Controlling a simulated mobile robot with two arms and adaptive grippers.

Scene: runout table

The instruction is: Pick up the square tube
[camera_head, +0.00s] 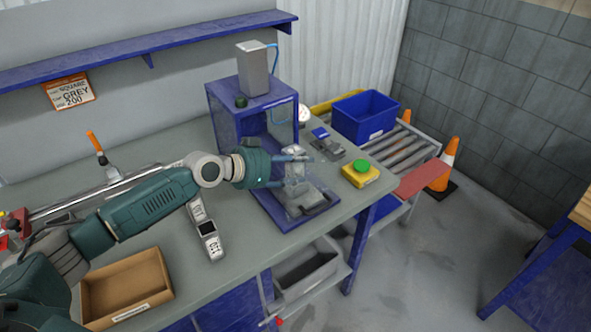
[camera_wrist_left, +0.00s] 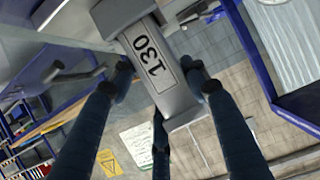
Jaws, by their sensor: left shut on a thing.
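A grey square-sided piece marked 130 (camera_wrist_left: 150,52), which looks like the square tube, runs between the dark fingers of my left gripper (camera_wrist_left: 160,85) in the left wrist view. In the head view, my left gripper (camera_head: 292,168) is at the front opening of the blue press frame, shut on the grey tube (camera_head: 294,186). The fingers partly cover the tube. I cannot tell whether its lower end touches the grey base plate (camera_head: 315,200). My right gripper is not in view.
A cardboard box (camera_head: 127,287) and a grey device (camera_head: 209,236) lie on the table. Right of the blue press (camera_head: 228,125) are a green button on a yellow box (camera_head: 361,171), a blue bin (camera_head: 366,117) and rollers. A blue shelf (camera_head: 130,50) runs above.

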